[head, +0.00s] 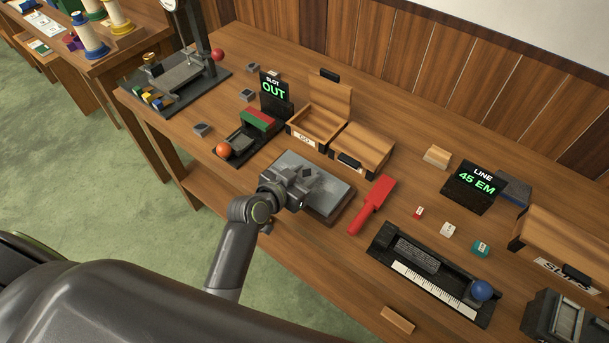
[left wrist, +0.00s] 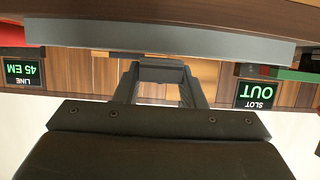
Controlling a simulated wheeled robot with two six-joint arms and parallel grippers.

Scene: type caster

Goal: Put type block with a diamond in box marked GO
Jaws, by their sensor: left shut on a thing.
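The open wooden box marked GO (head: 303,140) stands at the back middle in the head view, its lid raised. My left gripper (head: 306,185) is over the grey slab (head: 332,188), in front of that box. It is shut on a small dark grey thing, which shows between the fingers (left wrist: 162,72) in the left wrist view. Its marking is hidden, so I cannot tell whether it bears a diamond. Small grey blocks (head: 201,129) lie at the left; I can read no diamond on them. My right gripper is not in view.
A closed wooden box (head: 375,145) stands right of the GO box. The OUT sign (head: 274,93) and a slotted stand with an orange ball (head: 223,150) are at left. A red paddle (head: 374,203) and a ruler tray (head: 430,268) lie right. Several small blocks (head: 448,229) lie beyond.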

